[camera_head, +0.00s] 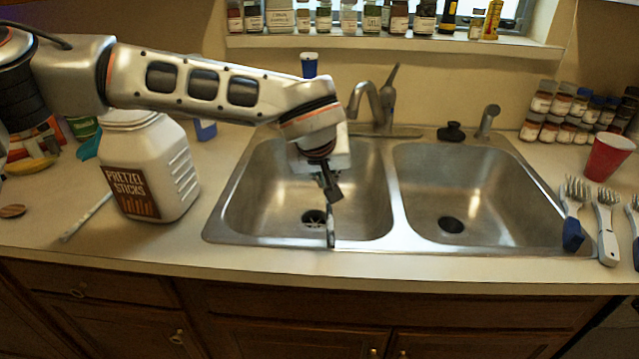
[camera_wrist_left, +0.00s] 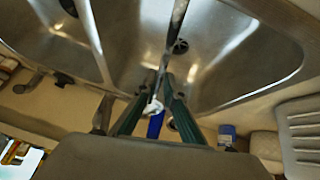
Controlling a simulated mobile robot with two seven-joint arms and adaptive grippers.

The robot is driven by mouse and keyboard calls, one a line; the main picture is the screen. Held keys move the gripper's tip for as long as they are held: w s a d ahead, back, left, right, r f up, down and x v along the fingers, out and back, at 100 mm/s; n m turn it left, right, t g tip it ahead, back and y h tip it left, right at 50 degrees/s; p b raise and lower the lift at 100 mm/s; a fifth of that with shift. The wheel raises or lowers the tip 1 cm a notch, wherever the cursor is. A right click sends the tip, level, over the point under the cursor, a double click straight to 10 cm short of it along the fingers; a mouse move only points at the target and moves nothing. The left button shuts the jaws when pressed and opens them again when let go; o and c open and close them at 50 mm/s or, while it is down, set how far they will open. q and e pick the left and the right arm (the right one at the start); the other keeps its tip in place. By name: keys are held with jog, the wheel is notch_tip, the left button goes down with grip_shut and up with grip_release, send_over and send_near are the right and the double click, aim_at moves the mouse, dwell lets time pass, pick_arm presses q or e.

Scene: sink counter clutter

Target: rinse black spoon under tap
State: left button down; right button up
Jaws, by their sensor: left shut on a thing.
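My left gripper (camera_head: 329,190) reaches down over the left sink basin (camera_head: 262,205), with its fingers pointing down. It is shut on a thin dark spoon (camera_head: 331,230), which hangs near the basin's front, close to the divider. In the left wrist view the fingers (camera_wrist_left: 161,78) close around a thin handle (camera_wrist_left: 180,15); the spoon's full shape is not clear. The metal tap (camera_head: 365,98) stands behind the sink, just right of my left wrist, with its spout apart from the spoon. No water stream is visible. My right gripper is not in view.
A pretzel sticks jar (camera_head: 175,165) stands left of the sink. The right basin (camera_head: 475,190) is empty.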

pick_arm(q)
jog(key=shift+w+d+f+b, duration=0.4)
jog(key=shift+w+d, duration=0.05)
jog(key=shift+w, duration=0.3)
jog(key=w+d+f+b, duration=0.1)
jog(key=w+d+b, duration=0.1)
jog(key=w, duration=0.4)
jog(key=shift+d+f, duration=0.2)
jog(key=shift+d, duration=0.55)
